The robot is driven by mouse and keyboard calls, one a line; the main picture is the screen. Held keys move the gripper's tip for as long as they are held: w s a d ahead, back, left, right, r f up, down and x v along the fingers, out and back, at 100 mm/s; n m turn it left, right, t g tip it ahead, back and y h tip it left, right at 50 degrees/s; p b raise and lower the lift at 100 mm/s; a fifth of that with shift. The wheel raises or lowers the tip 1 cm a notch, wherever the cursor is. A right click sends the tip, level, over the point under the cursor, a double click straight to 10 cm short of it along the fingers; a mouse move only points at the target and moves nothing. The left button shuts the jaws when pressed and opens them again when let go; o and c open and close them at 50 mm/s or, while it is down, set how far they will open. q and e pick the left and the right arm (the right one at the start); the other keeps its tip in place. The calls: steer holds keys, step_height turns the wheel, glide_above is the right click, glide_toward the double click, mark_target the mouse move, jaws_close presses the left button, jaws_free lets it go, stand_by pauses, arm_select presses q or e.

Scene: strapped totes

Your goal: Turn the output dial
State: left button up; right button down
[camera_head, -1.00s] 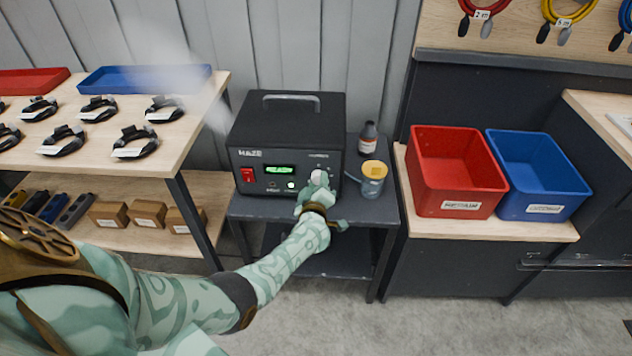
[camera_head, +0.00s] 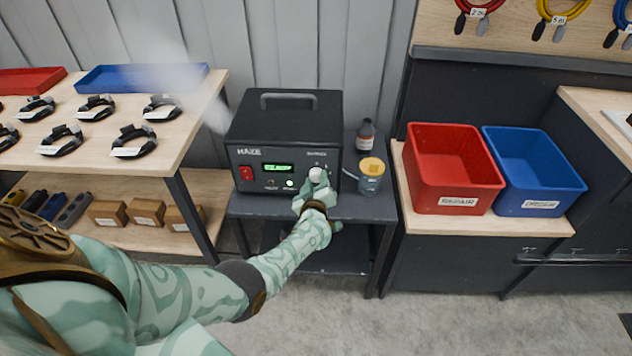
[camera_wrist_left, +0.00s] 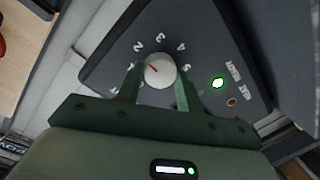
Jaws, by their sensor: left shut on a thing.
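The black fog machine (camera_head: 285,130) stands on a small dark table, with a red switch, a lit green display and a green lamp on its front. Its white output dial (camera_head: 315,173) is at the right of the front panel. My left gripper (camera_head: 316,182) is at the dial. In the left wrist view my gripper (camera_wrist_left: 160,80) is shut on the dial (camera_wrist_left: 160,72), one finger on each side. The dial's red mark points up-left, towards the 2 on the printed scale. A green lamp (camera_wrist_left: 217,83) glows beside it. My right gripper is not in view.
A jar with a yellow lid (camera_head: 371,178) and a dark bottle (camera_head: 365,137) stand right of the machine. Red (camera_head: 455,200) and blue (camera_head: 540,205) totes are farther right.

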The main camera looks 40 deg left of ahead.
arm_select(q)
steer(key=o, duration=1)
steer(key=shift+s+d+r+p, duration=0.1)
steer(key=shift+s+d+p, duration=0.05)
steer(key=shift+s+p, duration=0.15)
steer(key=p+v, duration=0.8)
steer(key=v, duration=0.7)
steer(key=shift+s+d, duration=0.2)
steer(key=shift+d, duration=0.1)
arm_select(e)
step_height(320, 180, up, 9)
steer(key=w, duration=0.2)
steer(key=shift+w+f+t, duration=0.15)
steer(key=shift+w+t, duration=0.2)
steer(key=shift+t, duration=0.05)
